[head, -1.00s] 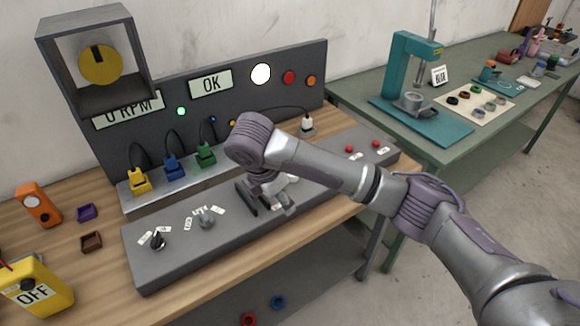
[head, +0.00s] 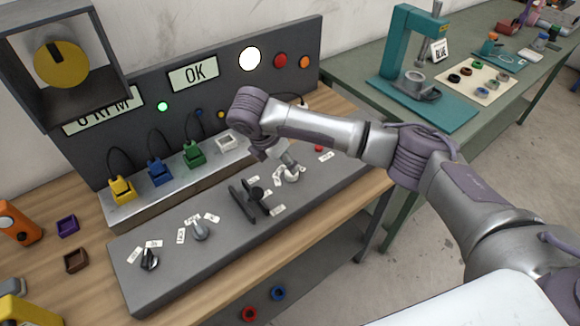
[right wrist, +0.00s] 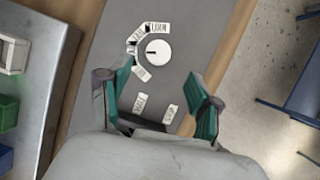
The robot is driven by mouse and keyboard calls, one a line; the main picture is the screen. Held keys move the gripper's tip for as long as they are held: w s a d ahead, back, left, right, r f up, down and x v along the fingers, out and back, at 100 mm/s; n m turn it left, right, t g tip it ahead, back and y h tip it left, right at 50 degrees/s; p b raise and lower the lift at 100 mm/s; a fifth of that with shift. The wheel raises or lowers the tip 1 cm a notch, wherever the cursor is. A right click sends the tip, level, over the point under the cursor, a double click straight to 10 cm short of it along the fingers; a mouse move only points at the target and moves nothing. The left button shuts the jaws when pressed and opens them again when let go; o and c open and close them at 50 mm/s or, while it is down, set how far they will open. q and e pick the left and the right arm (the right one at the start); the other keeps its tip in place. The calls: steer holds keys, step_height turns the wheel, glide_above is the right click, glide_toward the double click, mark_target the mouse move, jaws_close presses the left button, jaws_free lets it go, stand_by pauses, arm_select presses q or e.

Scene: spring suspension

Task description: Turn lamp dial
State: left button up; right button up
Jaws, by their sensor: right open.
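A round white dial (right wrist: 158,50) with a short dark mark sits on the grey panel in the right wrist view, with several small labels around its left and upper side. It also shows in the head view (head: 291,174). My right gripper (right wrist: 160,75) is open and empty; its teal-lined fingers are either side of the line to the dial, apart from it. In the head view my right gripper (head: 284,157) hangs over the panel beside the dial, its fingers partly hidden. A white round lamp (head: 250,58) glows on the upright board. My left gripper is not in view.
The grey panel (head: 215,262) also carries a black knob (head: 150,259), a grey knob (head: 199,231) and a dark two-railed fixture (head: 241,205). Coloured plugs stand behind it on a silver strip (head: 134,216). A green table (head: 465,133) stands to the right.

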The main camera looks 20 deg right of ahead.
mark_target(287, 175)
steer(key=x, duration=0.4)
steer(key=shift+w+p, duration=0.1)
steer(key=shift+p, duration=0.2)
steer(key=x, duration=0.2)
steer(key=shift+d+f, duration=0.1)
steer(key=shift+f, duration=0.4)
steer(key=shift+w+d+f, duration=0.1)
steer(key=c, duration=1.1)
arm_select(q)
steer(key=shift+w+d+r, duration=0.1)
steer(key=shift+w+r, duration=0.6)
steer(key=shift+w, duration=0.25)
arm_select(e)
steer(key=shift+c, duration=0.2)
